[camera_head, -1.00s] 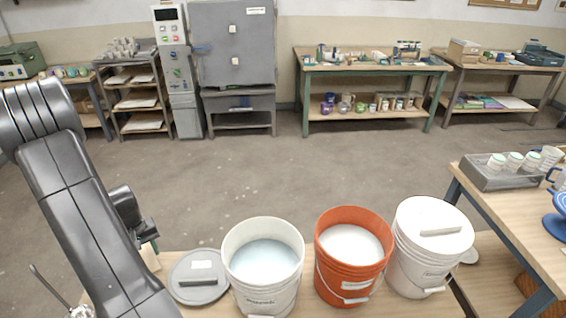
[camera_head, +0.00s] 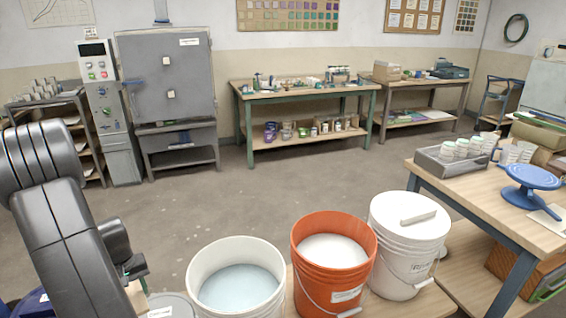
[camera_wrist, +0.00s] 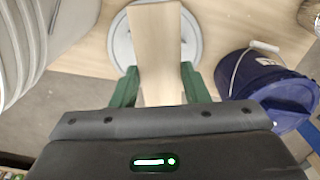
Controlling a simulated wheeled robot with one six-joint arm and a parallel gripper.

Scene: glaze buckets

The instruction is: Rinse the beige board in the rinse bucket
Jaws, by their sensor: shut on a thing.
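The beige board (camera_wrist: 155,50) is between the green fingers of my gripper (camera_wrist: 158,84) in the wrist view, and the gripper is shut on it. The board extends away from the fingers over a grey lid (camera_wrist: 193,52). In the head view, only a little of the board (camera_head: 136,296) shows beside my arm. The head view shows a white bucket (camera_head: 203,262) with pale bluish liquid and an orange bucket (camera_head: 312,285) with white liquid. A dark blue bucket (camera_wrist: 238,80) is right of the gripper in the wrist view. I cannot read which bucket is for rinsing.
A closed white bucket (camera_head: 400,272) with a pale bar on its lid stands right of the orange one. A worktable (camera_head: 455,195) with a grey cup tray (camera_head: 428,166) and a blue banding wheel (camera_head: 532,178) is at right. The floor behind the buckets is clear.

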